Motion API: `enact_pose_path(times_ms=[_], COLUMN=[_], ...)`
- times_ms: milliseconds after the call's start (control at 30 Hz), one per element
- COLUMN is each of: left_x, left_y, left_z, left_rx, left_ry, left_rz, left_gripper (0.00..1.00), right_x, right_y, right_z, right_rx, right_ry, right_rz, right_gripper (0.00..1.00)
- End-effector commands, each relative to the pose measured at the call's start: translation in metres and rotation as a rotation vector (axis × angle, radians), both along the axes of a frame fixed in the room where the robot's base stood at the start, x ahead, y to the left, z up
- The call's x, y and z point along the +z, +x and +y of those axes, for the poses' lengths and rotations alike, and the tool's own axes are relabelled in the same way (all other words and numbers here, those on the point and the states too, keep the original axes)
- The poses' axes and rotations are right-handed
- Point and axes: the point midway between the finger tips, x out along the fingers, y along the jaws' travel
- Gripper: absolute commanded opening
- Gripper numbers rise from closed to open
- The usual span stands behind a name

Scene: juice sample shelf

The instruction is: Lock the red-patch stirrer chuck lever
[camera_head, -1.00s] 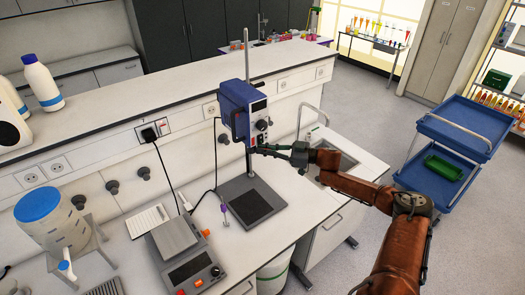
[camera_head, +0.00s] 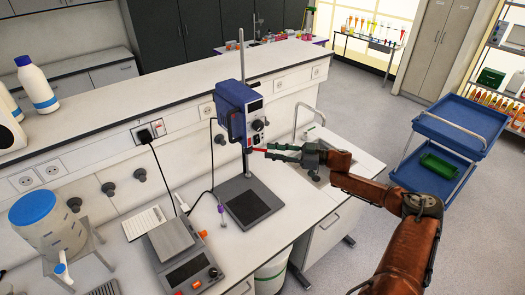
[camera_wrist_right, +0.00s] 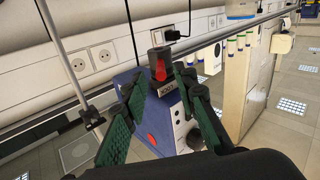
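The stirrer (camera_head: 238,106) is a blue box clamped on an upright metal rod, with a knob and display on its face. Below it, a thin red lever (camera_head: 258,150) sticks out to the right from the dark chuck area. My right gripper (camera_head: 272,152) is at the lever's outer end; contact is unclear. In the wrist view, its green fingers (camera_wrist_right: 155,105) are spread apart. The blue stirrer body (camera_wrist_right: 134,84) shows behind them, and a dark block with a red part (camera_wrist_right: 160,68) shows beyond the gap. The left gripper is out of view.
The stirrer's dark base plate (camera_head: 249,206) stands on the white bench. A balance-like device (camera_head: 180,255) and a blue-lidded container (camera_head: 45,225) are to the left. A blue cart (camera_head: 455,130) stands at right. Bench behind the gripper holds a sink.

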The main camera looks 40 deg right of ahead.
Motion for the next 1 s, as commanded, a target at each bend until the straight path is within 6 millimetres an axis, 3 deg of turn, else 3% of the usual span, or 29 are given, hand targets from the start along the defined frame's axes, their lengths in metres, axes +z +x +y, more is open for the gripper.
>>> enact_pose_path(times_ms=[200,400,1000], left_x=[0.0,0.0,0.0], left_y=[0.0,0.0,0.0], left_z=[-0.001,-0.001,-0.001], left_rx=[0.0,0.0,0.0], left_ry=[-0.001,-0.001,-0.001], left_rz=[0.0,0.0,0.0], left_gripper=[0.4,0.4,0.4], right_x=[-0.001,-0.001,0.0], right_y=[-0.031,-0.046,-0.049], right_z=[-0.031,-0.045,-0.047], right_rx=[-0.003,0.0,-0.001], right_ry=[-0.003,-0.001,-0.001], right_rz=[0.003,0.0,-0.001], right_gripper=[0.26,0.26,0.26])
